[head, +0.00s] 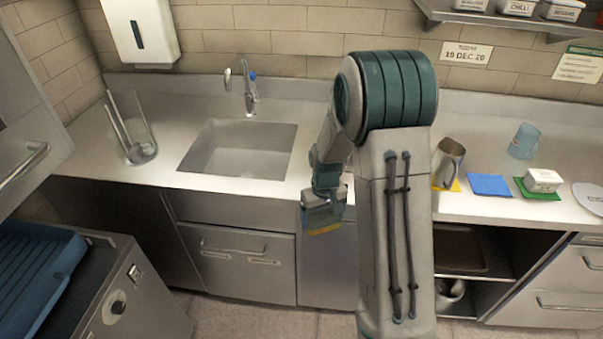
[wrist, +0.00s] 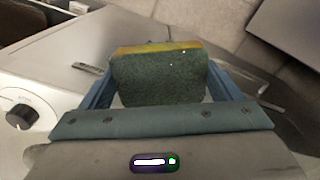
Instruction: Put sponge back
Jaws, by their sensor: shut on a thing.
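The sponge (wrist: 158,80) is dark green with a yellow layer along its far edge. In the wrist view it sits between the two blue fingers of my gripper (wrist: 165,92), which is shut on it. In the head view my gripper (head: 322,215) hangs in front of the counter's front edge, right of the sink. There the sponge (head: 323,231) shows as a thin yellow strip below the fingers; the rest of it is hidden.
The steel sink (head: 237,150) is empty, with a tap behind it. A glass container (head: 138,150) stands left of it. A metal jug (head: 447,165), blue mat (head: 489,185), white tub (head: 542,180) and blue cup (head: 523,141) are at right. A blue tray (head: 35,270) is at lower left.

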